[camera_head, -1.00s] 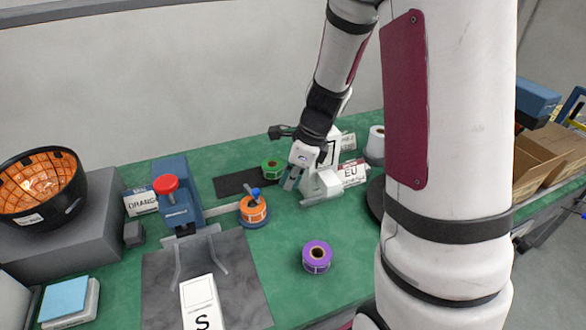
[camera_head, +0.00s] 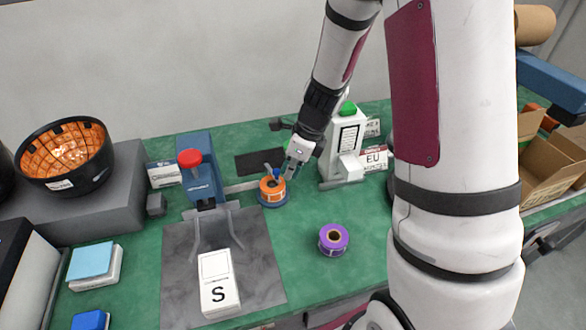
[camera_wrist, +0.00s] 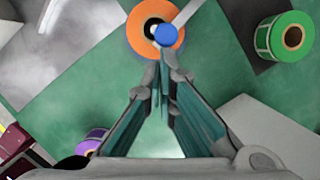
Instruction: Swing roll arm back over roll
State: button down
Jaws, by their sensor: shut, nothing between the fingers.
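The orange roll (camera_head: 272,191) sits on a blue round base on the green bench, and it also shows in the wrist view (camera_wrist: 139,26). A blue knob (camera_wrist: 166,36), which seems to belong to the roll arm, stands at the roll's core in the wrist view; it shows above the roll in the head view (camera_head: 276,174). My gripper (camera_wrist: 163,68) is shut and empty, its tips just beside the knob; I cannot tell whether they touch it. In the head view my gripper (camera_head: 289,172) is at the roll's right rear. The rest of the roll arm is unclear.
A green roll (camera_wrist: 286,38) stands near a dark mat (camera_head: 252,162). A purple roll (camera_head: 333,239) is at front right. A blue press (camera_head: 199,172) with a red knob stands left.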

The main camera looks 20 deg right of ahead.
jog(key=shift+s+a+m+t+h+p, duration=0.15)
jog(key=shift+a+m+p, duration=0.15)
jog(key=shift+a+m, duration=0.25)
jog(key=shift+s+a+m+t+h+p, duration=0.15)
jog(key=shift+a+m+p, duration=0.15)
jog(key=shift+a+m, duration=0.25)
jog(key=shift+d, duration=0.1)
